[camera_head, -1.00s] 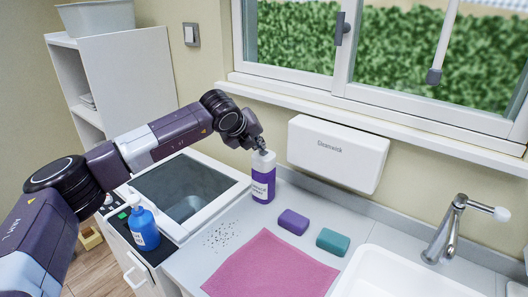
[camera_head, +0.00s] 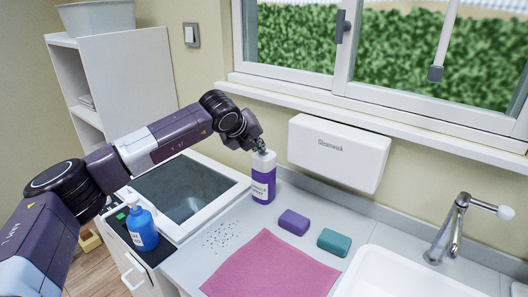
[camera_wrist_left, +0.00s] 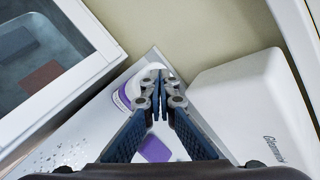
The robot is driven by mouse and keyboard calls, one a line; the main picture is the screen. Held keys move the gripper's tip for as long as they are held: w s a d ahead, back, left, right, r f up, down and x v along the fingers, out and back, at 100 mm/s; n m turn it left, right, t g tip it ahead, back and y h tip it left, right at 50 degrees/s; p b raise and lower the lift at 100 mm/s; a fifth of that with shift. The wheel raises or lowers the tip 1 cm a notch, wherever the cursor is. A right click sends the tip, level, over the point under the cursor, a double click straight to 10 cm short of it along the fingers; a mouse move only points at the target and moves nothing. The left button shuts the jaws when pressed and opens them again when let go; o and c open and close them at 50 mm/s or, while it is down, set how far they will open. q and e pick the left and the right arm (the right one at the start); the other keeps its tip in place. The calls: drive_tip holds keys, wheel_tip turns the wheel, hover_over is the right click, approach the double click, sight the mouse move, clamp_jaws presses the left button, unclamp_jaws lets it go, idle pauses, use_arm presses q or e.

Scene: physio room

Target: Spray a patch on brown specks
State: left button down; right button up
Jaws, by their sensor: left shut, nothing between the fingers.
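A patch of small dark specks (camera_head: 220,237) lies on the grey counter, left of the pink cloth; specks also show in the left wrist view (camera_wrist_left: 38,160). A purple and white labelled bottle (camera_head: 263,186) stands upright behind the specks, beside the basin. My left gripper (camera_head: 261,148) is shut at the top of this bottle, with nothing between its fingers. In the left wrist view the shut fingertips (camera_wrist_left: 157,80) lie in front of the bottle's white top; its purple side (camera_wrist_left: 121,97) shows beside them. I cannot tell whether they touch. My right gripper is not in view.
A pink cloth (camera_head: 268,268), a purple block (camera_head: 293,222) and a teal block (camera_head: 334,242) lie on the counter. A blue pump bottle (camera_head: 142,229) stands front left. A white wall box (camera_head: 337,152) hangs behind; a tap (camera_head: 447,235) rises at the right sink.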

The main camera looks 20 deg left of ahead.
use_arm(q)
drive_tip(key=shift+r, duration=0.4)
drive_tip(key=shift+r+p, duration=0.5)
drive_tip(key=shift+r, duration=2.4)
